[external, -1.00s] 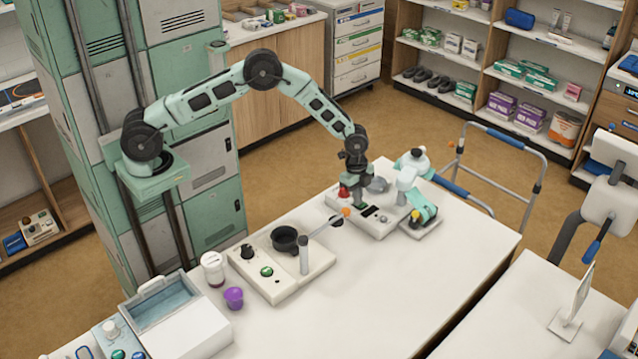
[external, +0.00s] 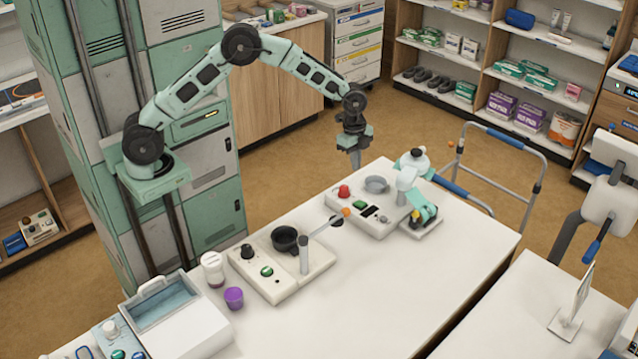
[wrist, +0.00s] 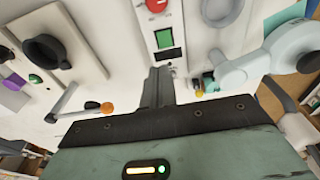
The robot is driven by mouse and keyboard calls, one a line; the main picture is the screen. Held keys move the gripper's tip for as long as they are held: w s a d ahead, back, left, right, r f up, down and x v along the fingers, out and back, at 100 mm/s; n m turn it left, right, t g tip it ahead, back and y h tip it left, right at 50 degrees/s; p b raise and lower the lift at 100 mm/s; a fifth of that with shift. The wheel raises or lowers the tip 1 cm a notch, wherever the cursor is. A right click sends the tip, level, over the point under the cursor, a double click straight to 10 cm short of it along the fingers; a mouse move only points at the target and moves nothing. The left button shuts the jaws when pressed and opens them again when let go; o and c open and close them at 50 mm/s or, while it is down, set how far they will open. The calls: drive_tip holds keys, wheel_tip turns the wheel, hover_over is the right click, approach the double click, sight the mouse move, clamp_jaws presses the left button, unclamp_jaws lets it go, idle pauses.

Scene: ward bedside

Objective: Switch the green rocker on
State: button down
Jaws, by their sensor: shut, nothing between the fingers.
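The green rocker (external: 361,203) sits on top of a white box-shaped device (external: 380,226), beside a red button (external: 344,191). In the wrist view the green rocker (wrist: 165,38) shows just beyond my fingertips, with the red button (wrist: 156,5) past it. I cannot tell which way the rocker is tipped. My gripper (external: 355,163) is shut and empty, pointing down above the back of the device and clear of it. Its closed fingers also show in the wrist view (wrist: 158,78).
Another white unit (external: 280,287) with a black cup (external: 285,239) and green button stands left. The table's front right is clear.

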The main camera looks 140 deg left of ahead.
sight(366, 203)
drive_tip(key=shift+r, duration=0.5)
drive_tip(key=a+b, duration=0.1)
drive_tip(key=b, duration=0.5)
drive_tip(key=shift+w+a+r+t, duration=0.15)
drive_tip(key=shift+w+a+t, duration=0.1)
drive_tip(key=shift+a+t, duration=0.15)
drive_tip(key=w+f+p, duration=0.1)
drive_tip(key=f, duration=0.3)
drive_tip(key=f+p, duration=0.1)
drive_tip(key=f, duration=0.4)
drive_tip(key=w+f+p, duration=0.1)
drive_tip(key=f, duration=0.3)
drive_tip(key=shift+w+f+p, duration=0.3)
drive_tip(key=shift+f+p, duration=0.1)
